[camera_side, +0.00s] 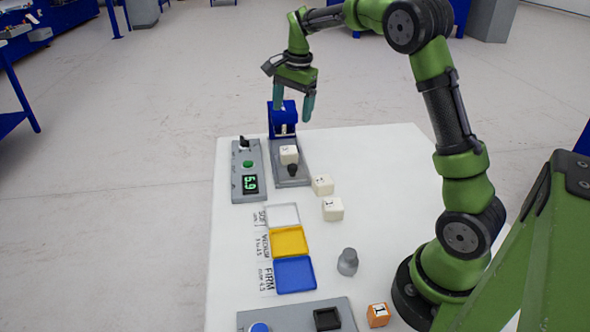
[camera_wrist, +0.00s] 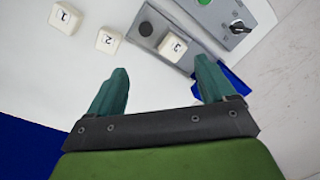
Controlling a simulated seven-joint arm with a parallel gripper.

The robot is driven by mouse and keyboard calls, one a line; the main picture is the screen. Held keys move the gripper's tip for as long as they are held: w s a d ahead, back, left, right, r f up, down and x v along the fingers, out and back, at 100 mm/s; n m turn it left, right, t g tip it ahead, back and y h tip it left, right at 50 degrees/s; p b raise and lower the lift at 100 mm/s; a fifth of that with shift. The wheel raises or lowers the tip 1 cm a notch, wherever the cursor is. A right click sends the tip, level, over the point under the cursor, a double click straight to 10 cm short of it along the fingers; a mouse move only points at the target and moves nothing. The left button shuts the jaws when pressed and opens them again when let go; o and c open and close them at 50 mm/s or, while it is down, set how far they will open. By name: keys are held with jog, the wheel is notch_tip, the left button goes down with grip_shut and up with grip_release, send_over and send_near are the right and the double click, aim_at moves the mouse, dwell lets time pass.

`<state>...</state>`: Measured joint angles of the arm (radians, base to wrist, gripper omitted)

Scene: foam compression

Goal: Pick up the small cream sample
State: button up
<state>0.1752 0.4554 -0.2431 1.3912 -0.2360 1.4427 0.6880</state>
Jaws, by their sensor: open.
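Three cream cube samples show. One cream sample (camera_side: 289,155) sits on the grey plate of the press; it is marked 3 in the wrist view (camera_wrist: 172,47). A second cream sample (camera_side: 322,185), marked 2 in the wrist view (camera_wrist: 109,39), stands on the white table. A third cream sample (camera_side: 333,208), marked 1 in the wrist view (camera_wrist: 64,18), stands nearer the side camera and looks slightly larger than the second. My gripper (camera_side: 292,112) is open and empty, pointing down above the blue press head. Its fingers (camera_wrist: 162,63) touch no sample.
The press has a blue head (camera_side: 283,124) and a dark knob. Left of it is a grey control box (camera_side: 247,170) with a green display. White (camera_side: 283,215), yellow (camera_side: 289,241) and blue (camera_side: 295,275) trays line the table. A grey weight (camera_side: 347,262) and orange block (camera_side: 378,315) stand nearer.

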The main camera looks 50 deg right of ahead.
jog(key=w+d+f+m+g, duration=0.1)
jog(key=w+d+f+m, duration=0.1)
jog(key=w+d+m, duration=0.25)
jog(key=m, duration=0.5)
send_over(289, 149)
jog(key=f, duration=0.7)
jog(key=shift+a+f, duration=0.35)
jog(key=shift+a, duration=0.05)
jog(key=shift+d+f, duration=0.2)
jog(key=shift+f, duration=1.45)
jog(key=shift+d+f, duration=0.15)
jog(key=shift+f, duration=1.45)
jog(key=c, duration=1.2)
jog(key=shift+r, duration=0.1)
